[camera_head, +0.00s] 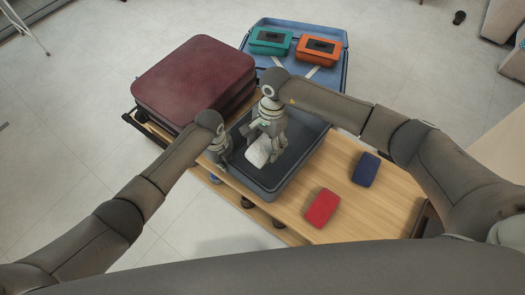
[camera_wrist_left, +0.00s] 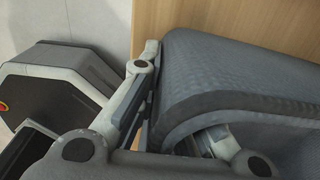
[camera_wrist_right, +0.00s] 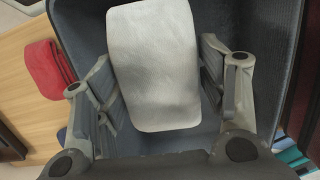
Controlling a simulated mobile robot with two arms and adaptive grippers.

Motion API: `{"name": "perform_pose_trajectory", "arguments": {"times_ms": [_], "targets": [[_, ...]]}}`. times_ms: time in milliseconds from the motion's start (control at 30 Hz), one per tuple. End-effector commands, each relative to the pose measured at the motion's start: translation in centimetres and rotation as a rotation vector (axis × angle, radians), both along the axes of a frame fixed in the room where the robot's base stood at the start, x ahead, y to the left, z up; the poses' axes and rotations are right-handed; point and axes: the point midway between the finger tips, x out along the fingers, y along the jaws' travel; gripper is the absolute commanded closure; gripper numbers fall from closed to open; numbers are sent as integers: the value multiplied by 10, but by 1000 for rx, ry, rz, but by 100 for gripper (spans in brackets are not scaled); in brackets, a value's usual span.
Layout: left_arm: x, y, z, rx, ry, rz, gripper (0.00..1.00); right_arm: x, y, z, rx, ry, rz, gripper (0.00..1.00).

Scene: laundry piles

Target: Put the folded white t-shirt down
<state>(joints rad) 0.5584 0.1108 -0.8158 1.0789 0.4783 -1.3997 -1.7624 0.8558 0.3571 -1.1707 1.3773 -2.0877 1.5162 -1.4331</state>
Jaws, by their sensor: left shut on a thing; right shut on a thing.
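The folded white t-shirt (camera_head: 258,153) is a small pale bundle inside the outline of the dark grey bin (camera_head: 301,163). My right gripper (camera_head: 267,143) is shut on it from above. In the right wrist view the t-shirt (camera_wrist_right: 155,65) lies between the two fingers, with the bin's interior around it. I cannot tell whether it touches the bin floor. My left gripper (camera_head: 223,157) is at the bin's left side. In the left wrist view its fingers (camera_wrist_left: 168,105) are shut on the bin's wall (camera_wrist_left: 235,70), one finger on each side; the inner finger is partly hidden.
The bin stands on a wooden table (camera_head: 390,205). A red folded cloth (camera_head: 321,207) and a navy one (camera_head: 366,169) lie to its right. A closed maroon suitcase (camera_head: 195,80) is behind left. An open blue suitcase (camera_head: 341,85) behind holds a green case (camera_head: 270,41) and an orange case (camera_head: 317,51).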

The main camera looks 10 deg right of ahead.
Motion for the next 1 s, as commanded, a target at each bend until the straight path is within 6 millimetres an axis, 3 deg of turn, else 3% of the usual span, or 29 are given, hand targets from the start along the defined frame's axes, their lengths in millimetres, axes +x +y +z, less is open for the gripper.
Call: {"name": "perform_pose_trajectory", "arguments": {"times_ms": [367,800,1000], "targets": [[0,0,0,-1,-1,0,100,-7,-5,-71,1,0,-6,63],[0,0,0,-1,-1,0,100,-6,-5,-116,1,-2,-5,63],[0,0,0,-1,-1,0,100,-6,-5,-121,2,-3,-4,63]]}}
